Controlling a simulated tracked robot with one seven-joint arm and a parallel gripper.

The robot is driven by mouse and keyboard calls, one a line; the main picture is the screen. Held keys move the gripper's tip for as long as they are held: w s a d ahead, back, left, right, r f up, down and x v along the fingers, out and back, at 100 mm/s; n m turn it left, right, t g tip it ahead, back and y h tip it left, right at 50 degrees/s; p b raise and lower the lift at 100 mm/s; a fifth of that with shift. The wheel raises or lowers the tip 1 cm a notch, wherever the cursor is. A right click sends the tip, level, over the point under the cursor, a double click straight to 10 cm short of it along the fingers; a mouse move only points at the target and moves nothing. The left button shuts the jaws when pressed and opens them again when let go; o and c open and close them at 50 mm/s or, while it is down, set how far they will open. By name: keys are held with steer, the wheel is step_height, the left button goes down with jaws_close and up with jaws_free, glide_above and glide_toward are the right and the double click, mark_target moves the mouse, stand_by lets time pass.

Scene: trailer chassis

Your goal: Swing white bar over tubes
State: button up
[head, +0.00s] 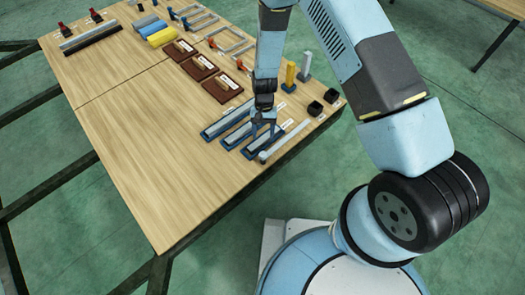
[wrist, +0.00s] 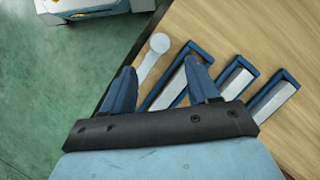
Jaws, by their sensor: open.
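The white bar (head: 285,142), with a round end, lies at the table's near right edge beside the blue trays. In the wrist view, the white bar (wrist: 147,66) shows between my fingers, its round end beyond them. Three blue trays side by side hold long pale tubes; the nearest tray (head: 248,155) is next to the bar. The trays also show in the wrist view, the middle one (wrist: 238,80) partly behind my right finger. My gripper (head: 263,128) is open and empty, over the trays. It also shows in the wrist view (wrist: 160,66). Its height above them is hard to judge.
Yellow and grey posts (head: 291,75) and black blocks (head: 315,108) stand to the right of my gripper. Brown boards (head: 201,67) lie farther back. The table's left and front area (head: 150,150) is clear.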

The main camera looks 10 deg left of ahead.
mark_target(263, 154)
steer(key=x, duration=0.9)
steer(key=shift+f, duration=0.1)
jaws_close()
stand_by(0.4)
steer(key=shift+a, duration=0.15)
